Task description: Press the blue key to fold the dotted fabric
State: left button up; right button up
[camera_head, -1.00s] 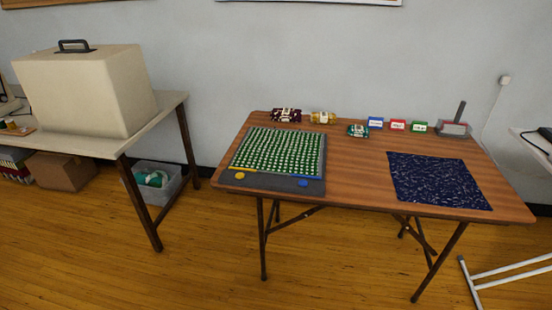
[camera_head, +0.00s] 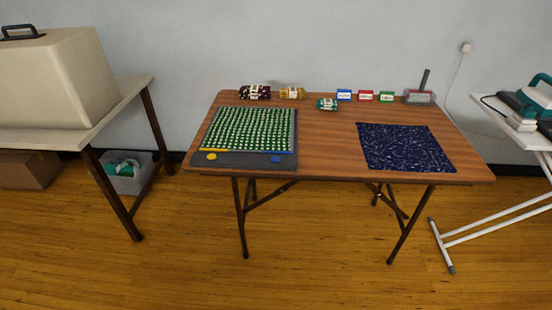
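The dotted fabric (camera_head: 247,129), green with white dots, lies flat on a dark grey folding board (camera_head: 243,159) on the left side of the wooden table. The blue key (camera_head: 276,159) is a small round spot at the board's front right. A yellow key (camera_head: 211,156) is at its front left. A blue strip and a yellow strip run along the fabric's front edge. Neither of my grippers shows in the head view.
The wooden table (camera_head: 330,173) also holds a navy patterned cloth (camera_head: 404,147), rolled fabric bundles (camera_head: 255,92), small labelled boxes (camera_head: 365,96) and a grey tray (camera_head: 419,97). A side table with a beige case (camera_head: 58,80) stands left, an ironing board (camera_head: 500,118) right. The floor in front is clear.

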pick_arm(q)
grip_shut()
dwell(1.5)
